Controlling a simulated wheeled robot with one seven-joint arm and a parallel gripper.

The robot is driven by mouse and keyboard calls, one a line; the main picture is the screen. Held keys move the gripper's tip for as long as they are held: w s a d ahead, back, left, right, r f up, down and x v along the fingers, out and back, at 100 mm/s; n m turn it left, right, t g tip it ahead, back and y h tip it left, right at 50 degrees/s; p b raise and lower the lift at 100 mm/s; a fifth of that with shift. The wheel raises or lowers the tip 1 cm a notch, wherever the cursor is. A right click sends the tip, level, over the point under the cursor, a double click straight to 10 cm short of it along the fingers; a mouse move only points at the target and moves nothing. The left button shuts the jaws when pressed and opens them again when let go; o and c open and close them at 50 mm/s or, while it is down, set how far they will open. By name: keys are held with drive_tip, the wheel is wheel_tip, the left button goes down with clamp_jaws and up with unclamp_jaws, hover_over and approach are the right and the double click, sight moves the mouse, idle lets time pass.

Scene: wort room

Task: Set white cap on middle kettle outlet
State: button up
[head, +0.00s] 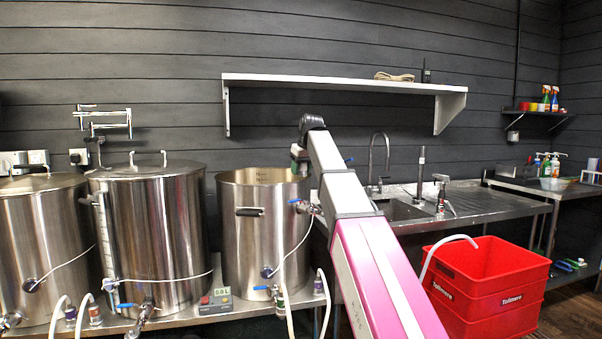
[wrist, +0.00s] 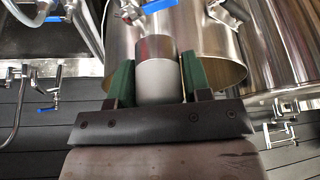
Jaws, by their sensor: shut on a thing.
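My gripper (wrist: 158,82) has green-padded fingers shut on a white cap (wrist: 158,82), a short pale cylinder with a steel-coloured band or part at its far end. In the head view my gripper (head: 299,155) shows small above the right, open kettle's rim; the cap is not clear there. The middle kettle (head: 150,225) is steel, lidded, with a sight tube at its left. Its outlet valve (head: 146,311), with a blue lever, is low at the front. The held cap is well above and right of that outlet.
An open kettle (head: 240,225) stands right of the middle one, another kettle (head: 38,235) left. White hoses and a small digital box (head: 215,302) are at the bench front. A sink (head: 400,211) and red crates (head: 480,300) stand right. A white shelf (head: 340,84) hangs above.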

drive_tip(key=shift+r, duration=1.5)
